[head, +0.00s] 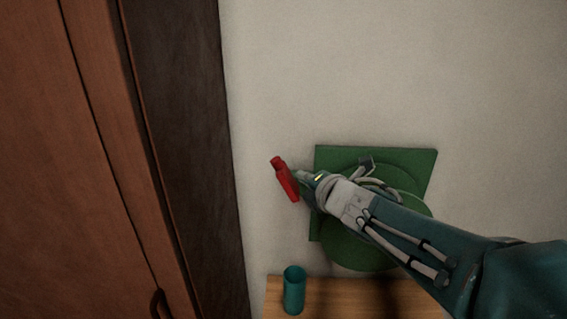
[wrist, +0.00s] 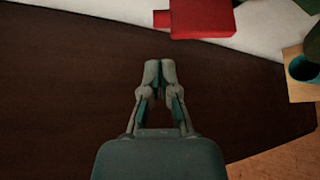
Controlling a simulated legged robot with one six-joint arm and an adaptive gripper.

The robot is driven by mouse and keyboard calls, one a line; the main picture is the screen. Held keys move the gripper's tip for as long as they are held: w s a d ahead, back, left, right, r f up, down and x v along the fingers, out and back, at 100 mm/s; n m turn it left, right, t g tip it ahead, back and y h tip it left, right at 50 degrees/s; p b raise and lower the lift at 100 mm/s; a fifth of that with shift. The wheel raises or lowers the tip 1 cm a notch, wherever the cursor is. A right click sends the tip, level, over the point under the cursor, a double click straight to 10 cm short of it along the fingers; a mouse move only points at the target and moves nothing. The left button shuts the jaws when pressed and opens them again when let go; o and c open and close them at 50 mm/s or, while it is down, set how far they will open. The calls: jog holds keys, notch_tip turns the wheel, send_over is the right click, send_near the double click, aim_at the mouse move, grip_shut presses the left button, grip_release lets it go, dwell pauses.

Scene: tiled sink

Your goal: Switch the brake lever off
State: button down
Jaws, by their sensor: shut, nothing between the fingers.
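The brake lever has a red handle (head: 285,179), tilted, at the left of a green square plate (head: 408,160) with a round green disc (head: 350,252) on the pale wall. In the head view my arm covers much of the disc and the lever's shaft. My gripper (wrist: 160,68) is shut and empty. In the wrist view its fingertips point toward the red handle (wrist: 202,18), with a gap in the picture between them. In the head view the gripper is close to the handle's right side; contact cannot be told.
A teal cup (head: 294,290) stands on a wooden surface (head: 405,296) below the plate. A brown wooden door (head: 60,180) and dark frame (head: 185,150) fill the left side. The wall (head: 400,70) above the plate is clear.

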aim_at(278, 164)
jog(key=x, duration=1)
jog(key=shift+a, duration=0.1)
